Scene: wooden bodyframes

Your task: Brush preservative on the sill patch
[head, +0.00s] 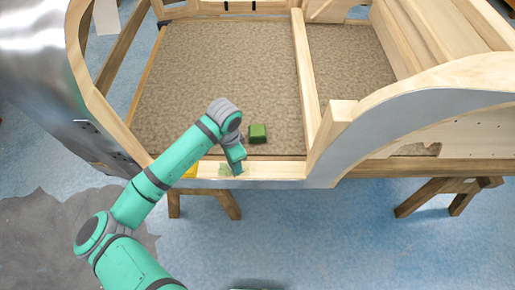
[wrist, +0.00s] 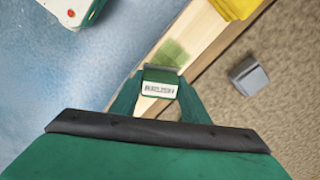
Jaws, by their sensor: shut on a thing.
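The sill patch is a green-stained area (head: 225,170) on the pale wooden sill (head: 285,171). It also shows in the wrist view (wrist: 172,52), just beyond my gripper. My gripper (head: 238,166) is low over the sill at the patch. In the wrist view, my gripper (wrist: 160,92) is shut on a small green thing with a white printed label (wrist: 159,89), probably the brush. Its bristles are hidden, and I cannot tell whether it touches the wood.
A yellow thing (head: 190,172) lies on the sill left of the patch. A grey box (wrist: 249,76) shows in the wrist view. A curved wooden frame (head: 400,95) rises at right.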

